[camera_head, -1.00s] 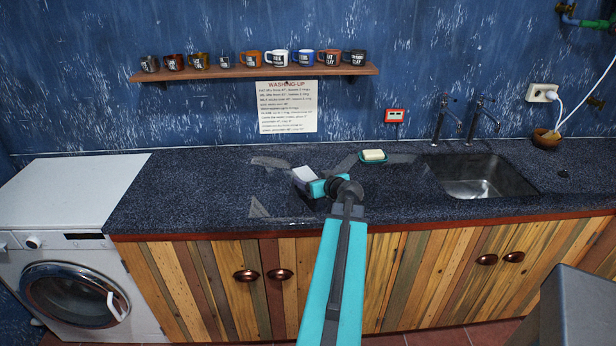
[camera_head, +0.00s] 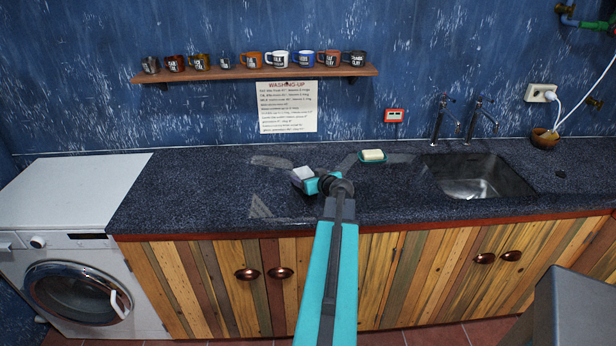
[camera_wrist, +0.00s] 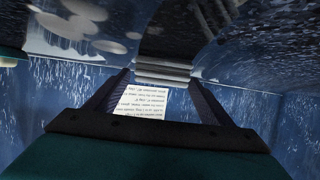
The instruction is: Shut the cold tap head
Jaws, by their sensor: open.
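Two metal taps stand at the back edge of the sink (camera_head: 480,178), a left tap (camera_head: 438,120) and a right tap (camera_head: 480,118). Their heads are too small to tell which is cold or whether either is turned on. My gripper (camera_head: 301,176) is over the worktop, well to the left of the taps and pointing away from them. The taps cannot be made out in the wrist view.
A soap dish (camera_head: 372,157) lies on the worktop (camera_head: 200,190) between my gripper and the sink. A shelf (camera_head: 225,76) of several mugs hangs above, with a washing-up notice (camera_head: 288,107) below it. A washing machine (camera_head: 70,200) stands left.

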